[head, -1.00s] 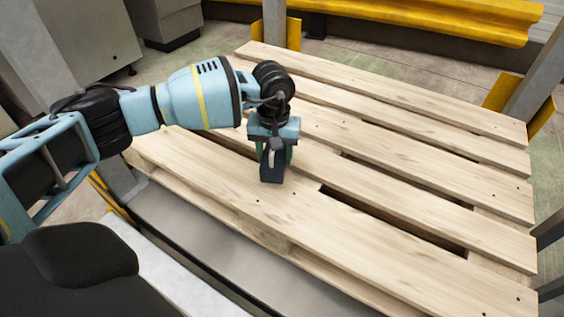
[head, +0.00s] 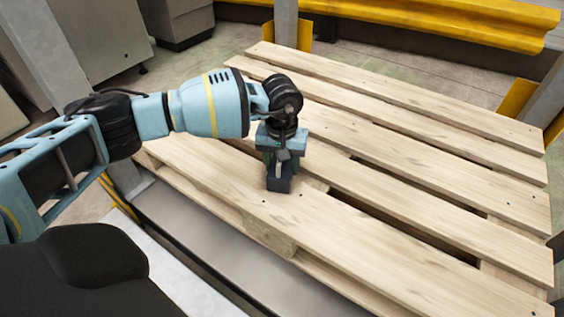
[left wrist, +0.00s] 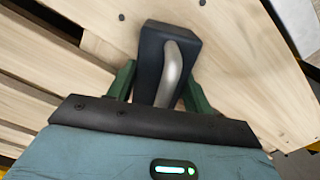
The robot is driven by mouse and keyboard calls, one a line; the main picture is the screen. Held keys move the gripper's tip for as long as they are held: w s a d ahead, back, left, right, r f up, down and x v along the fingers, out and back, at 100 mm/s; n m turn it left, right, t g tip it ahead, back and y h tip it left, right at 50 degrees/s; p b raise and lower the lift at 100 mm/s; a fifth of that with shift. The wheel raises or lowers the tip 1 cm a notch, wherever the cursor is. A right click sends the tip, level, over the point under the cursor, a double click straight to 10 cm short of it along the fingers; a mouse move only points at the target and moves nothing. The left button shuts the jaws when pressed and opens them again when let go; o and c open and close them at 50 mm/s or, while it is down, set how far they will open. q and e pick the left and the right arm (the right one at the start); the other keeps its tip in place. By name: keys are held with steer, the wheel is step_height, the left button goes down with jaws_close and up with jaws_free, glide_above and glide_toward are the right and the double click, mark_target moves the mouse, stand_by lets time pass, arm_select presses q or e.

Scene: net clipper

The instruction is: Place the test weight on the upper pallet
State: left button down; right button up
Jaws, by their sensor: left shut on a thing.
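The test weight is a dark block (head: 279,183) with a grey metal handle. It also shows in the left wrist view (left wrist: 152,52), with the handle running along its top. My left gripper (head: 279,160) is shut on it, with a green finger on each side of the block. The block is upright over the front slats of the wooden pallet (head: 370,230), near the pallet's front left part. I cannot tell whether its underside touches the wood. My right gripper is not in view.
The pallet's other slats are bare, with dark gaps between them. Grey posts with yellow guards (head: 517,100) stand at its back corners. A yellow barrier (head: 420,22) runs behind. A grey metal surface (head: 190,225) lies below the front edge.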

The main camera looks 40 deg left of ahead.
arm_select(q)
steer(key=c, duration=0.7)
jaws_free()
steer(key=shift+c, duration=0.2)
steer(key=shift+o, duration=0.7)
steer(key=shift+r, duration=0.25)
step_height(320, 180, up, 12)
steer(key=p, duration=0.4)
steer(key=shift+f, duration=0.25)
steer(key=shift+r, duration=0.1)
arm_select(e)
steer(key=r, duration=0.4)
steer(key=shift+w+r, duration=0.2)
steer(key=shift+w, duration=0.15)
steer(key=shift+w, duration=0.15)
